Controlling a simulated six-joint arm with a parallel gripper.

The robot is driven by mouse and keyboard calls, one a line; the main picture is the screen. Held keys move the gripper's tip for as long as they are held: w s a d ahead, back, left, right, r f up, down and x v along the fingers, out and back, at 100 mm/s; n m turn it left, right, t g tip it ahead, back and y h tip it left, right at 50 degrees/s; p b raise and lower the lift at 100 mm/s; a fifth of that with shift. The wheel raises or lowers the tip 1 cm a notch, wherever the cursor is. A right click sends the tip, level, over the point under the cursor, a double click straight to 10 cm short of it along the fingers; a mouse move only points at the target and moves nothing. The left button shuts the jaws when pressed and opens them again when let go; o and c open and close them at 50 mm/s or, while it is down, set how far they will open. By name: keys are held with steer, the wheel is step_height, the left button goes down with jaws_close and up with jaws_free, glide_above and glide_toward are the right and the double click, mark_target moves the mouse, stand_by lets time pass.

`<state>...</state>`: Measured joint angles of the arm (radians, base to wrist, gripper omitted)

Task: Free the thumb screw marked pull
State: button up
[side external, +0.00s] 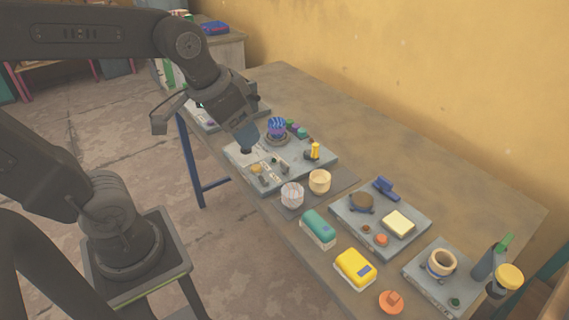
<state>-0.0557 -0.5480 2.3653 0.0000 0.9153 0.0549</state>
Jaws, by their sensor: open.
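My gripper (246,148) points down over the left part of a grey plate (322,161), close to its surface. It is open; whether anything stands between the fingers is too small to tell. Small tan and grey fittings (257,169) stand on the plate just below and right of the fingertips. A yellow upright piece (314,150) with a dark foot stands near the plate's right edge. A blue ribbed knob (277,126) sits on a round grey base at the back of the plate. No mark reading pull is legible, so I cannot tell which piece is the thumb screw.
A white ribbed cup (292,194) and a tan cup (319,180) stand in front of the plate. Green (318,228) and yellow (354,268) boxes lie nearer. Other fitted plates stand to the right (345,220) and behind my gripper. The table's back right is bare.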

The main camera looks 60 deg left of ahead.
steer(key=w+a+f+g, duration=0.1)
steer(key=w+a+f, duration=0.15)
steer(key=w, duration=0.35)
steer(key=w+a+f+g, duration=0.1)
steer(key=w+a, duration=0.2)
steer(key=w, duration=0.3)
steer(key=g, duration=0.3)
glide_toward(284, 163)
step_height(284, 163, down, 10)
steer(key=shift+s+r, duration=0.15)
steer(key=c, duration=0.9)
